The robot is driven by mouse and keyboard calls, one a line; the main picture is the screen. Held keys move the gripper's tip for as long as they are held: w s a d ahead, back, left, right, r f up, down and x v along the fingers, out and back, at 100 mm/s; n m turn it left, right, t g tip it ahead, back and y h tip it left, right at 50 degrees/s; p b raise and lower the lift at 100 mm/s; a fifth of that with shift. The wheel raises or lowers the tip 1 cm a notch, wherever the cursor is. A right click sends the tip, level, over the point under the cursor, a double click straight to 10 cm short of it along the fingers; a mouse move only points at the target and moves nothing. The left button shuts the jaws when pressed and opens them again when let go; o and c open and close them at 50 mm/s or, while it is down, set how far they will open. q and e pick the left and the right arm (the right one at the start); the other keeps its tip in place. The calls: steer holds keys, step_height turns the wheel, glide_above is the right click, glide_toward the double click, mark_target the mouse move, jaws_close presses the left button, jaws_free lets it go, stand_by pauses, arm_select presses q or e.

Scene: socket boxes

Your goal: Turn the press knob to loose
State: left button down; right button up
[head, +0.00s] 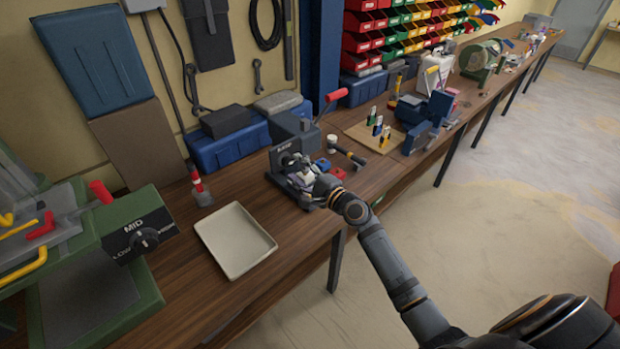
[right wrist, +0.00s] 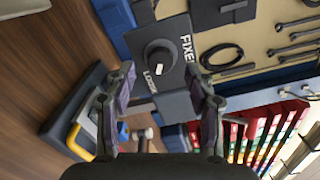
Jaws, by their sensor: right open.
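The press (head: 291,130), a dark grey body with a red-handled lever (head: 336,95), stands on the wooden bench in the middle of the head view. In the right wrist view its dark round knob (right wrist: 160,55) sits on a grey plate (right wrist: 178,28) with the words FIXED and LOOSE. A white pointer mark shows on the knob's lower side in that view. My right gripper (right wrist: 162,82) is open, its two fingers spread either side of the knob in the picture; contact is not visible. In the head view the right gripper (head: 308,182) is at the press front. My left gripper is out of view.
A green machine (head: 130,222) with its own LOW/MID knob stands at the left. A beige tray (head: 235,240) lies on the bench between it and the press. A hammer (head: 345,152) and blue boxes (head: 225,150) are close by the press.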

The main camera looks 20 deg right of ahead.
steer(key=v, duration=0.8)
steer(key=shift+s, duration=0.4)
steer(key=shift+d+r, duration=0.1)
steer(key=shift+d, duration=0.1)
